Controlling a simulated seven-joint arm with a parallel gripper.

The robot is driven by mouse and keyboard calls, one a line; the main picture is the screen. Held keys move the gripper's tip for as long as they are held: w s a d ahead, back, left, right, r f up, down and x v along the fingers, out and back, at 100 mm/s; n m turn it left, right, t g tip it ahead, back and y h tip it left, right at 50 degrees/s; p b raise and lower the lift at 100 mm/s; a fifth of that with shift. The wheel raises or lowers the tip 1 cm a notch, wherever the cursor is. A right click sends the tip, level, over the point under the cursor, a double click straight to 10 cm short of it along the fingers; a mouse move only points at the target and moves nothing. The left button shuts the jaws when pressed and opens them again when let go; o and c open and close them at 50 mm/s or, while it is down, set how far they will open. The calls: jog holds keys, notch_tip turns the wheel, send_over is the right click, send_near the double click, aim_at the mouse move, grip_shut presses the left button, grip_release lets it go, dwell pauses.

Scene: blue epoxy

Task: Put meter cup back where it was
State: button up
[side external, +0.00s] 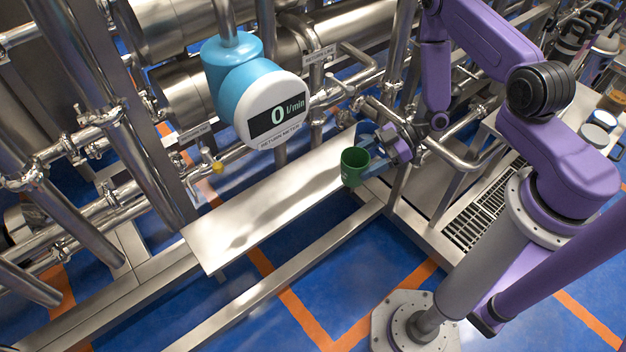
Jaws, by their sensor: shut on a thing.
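The green cup (355,163), which I take to be the meter cup, is held roughly upright with its open top showing. My gripper (368,160) is shut on the cup from its right side. The cup is over or beside the right end of a bare metal shelf (255,215). I cannot tell whether its base touches the shelf. The round return meter (272,110), blue with a white face reading 0 l/min, hangs above the shelf's back edge.
Steel pipes (160,170) with valves and clamps stand behind and left of the shelf. A metal bench (450,200) with a drain grating (487,203) is at the right, with several cups and containers (597,130) at its far end. The shelf's middle and left are clear.

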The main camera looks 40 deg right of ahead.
jog(key=shift+w+a+f, duration=0.2)
jog(key=shift+w+a, duration=0.05)
jog(key=w+f, duration=0.3)
jog(key=w, duration=0.1)
jog(key=w+a+f, duration=0.1)
jog(key=w+f, duration=0.2)
jog(key=w, duration=0.1)
jog(key=w+a+f, duration=0.1)
jog(key=w+f, duration=0.2)
jog(key=w, duration=0.2)
jog(key=shift+f, duration=1.8)
jog(key=shift+f, duration=0.15)
jog(key=o, duration=1.5)
jog(key=shift+o, duration=0.2)
